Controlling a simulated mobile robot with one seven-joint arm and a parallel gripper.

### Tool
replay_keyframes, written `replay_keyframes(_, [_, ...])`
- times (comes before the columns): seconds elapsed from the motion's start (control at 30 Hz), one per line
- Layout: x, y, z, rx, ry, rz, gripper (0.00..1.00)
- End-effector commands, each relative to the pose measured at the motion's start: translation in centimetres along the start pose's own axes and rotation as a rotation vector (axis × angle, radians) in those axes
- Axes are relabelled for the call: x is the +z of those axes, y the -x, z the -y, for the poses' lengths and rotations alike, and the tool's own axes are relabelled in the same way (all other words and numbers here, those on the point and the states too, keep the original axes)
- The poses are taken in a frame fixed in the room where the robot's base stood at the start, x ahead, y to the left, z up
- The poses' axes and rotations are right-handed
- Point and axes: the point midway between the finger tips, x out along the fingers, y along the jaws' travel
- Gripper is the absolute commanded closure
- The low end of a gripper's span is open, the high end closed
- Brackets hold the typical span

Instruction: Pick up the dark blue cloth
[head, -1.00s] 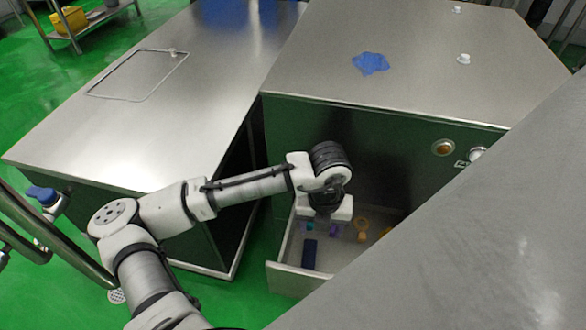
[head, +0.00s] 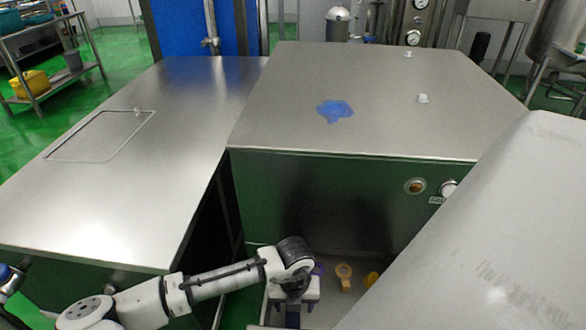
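A dark blue folded item (head: 292,319), which looks like the dark blue cloth, lies in the open drawer (head: 337,308) at the bottom of the head view. Only a small part of it shows, just below my gripper. My gripper (head: 294,303) hangs over the drawer at the end of my arm, pointing down. Its fingers are too small and hidden to tell whether they are open or touching the item. A brighter blue crumpled cloth (head: 335,110) lies flat on the right steel counter, well away from my gripper.
An orange item (head: 343,274) and a yellow item (head: 371,278) lie in the drawer to the right of my gripper. The right steel counter (head: 300,75) stands above the drawer. A left steel counter (head: 130,190) is mostly clear. A large grey surface (head: 470,230) blocks the lower right.

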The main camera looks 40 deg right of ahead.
Motion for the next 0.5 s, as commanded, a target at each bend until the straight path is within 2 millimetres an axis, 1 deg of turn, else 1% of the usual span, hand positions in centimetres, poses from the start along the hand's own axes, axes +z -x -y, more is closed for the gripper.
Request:
replay_keyframes(0.1, [0.0,-1.8,-0.3,0.0,0.002,-0.003,0.4])
replay_keyframes(0.2, [0.0,-2.9,-0.3,0.0,0.002,-0.002,0.4])
replay_keyframes(0.3, [0.0,-3.3,-0.3,0.0,0.001,0.0,0.4])
replay_keyframes(0.47, [0.0,-3.4,-0.3,0.0,0.0,0.0,0.4])
replay_keyframes(0.5, [0.0,-3.3,-0.3,0.0,0.001,0.0,0.41])
